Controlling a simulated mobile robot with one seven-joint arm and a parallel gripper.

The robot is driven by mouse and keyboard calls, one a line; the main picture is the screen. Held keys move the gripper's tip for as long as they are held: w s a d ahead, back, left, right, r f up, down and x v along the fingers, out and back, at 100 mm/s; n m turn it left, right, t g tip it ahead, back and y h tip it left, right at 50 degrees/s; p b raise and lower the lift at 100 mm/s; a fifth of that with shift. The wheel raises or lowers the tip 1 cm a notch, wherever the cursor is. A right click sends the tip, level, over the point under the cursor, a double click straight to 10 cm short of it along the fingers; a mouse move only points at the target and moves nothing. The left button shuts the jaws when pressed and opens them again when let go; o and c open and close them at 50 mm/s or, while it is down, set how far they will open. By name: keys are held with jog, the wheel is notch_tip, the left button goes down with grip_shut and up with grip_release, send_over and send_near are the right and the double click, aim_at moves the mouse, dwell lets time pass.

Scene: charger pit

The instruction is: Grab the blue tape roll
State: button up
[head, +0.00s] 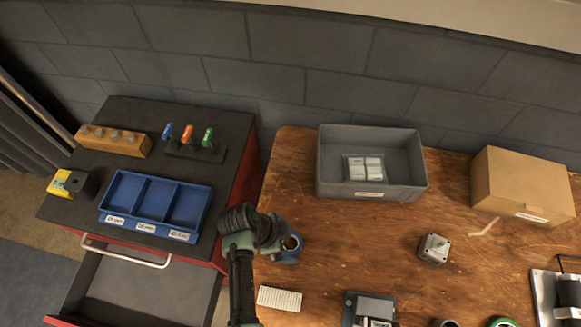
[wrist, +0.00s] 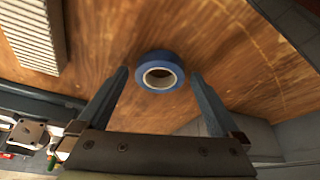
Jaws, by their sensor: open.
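The blue tape roll (wrist: 160,72) lies flat on the wooden table in the wrist view, between and beyond the tips of my two fingers. In the head view the tape roll (head: 291,244) shows beside my wrist, partly hidden by my arm. My gripper (wrist: 163,92) is open, with a finger to each side of the roll in the picture. Nothing is held, and I cannot tell the exact height of the fingertips above the table. In the head view the fingers are hidden by my arm.
A ridged pale block (head: 279,298) lies near the roll. A grey bin (head: 331,186) with white boxes, a cardboard box (head: 522,185) and a small grey box (head: 433,248) stand on the table. A blue tray (head: 113,191) is on the cabinet at left, above an open drawer (head: 150,290).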

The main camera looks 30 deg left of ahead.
jog(key=c, duration=1.3)
jog(key=shift+r, duration=0.15)
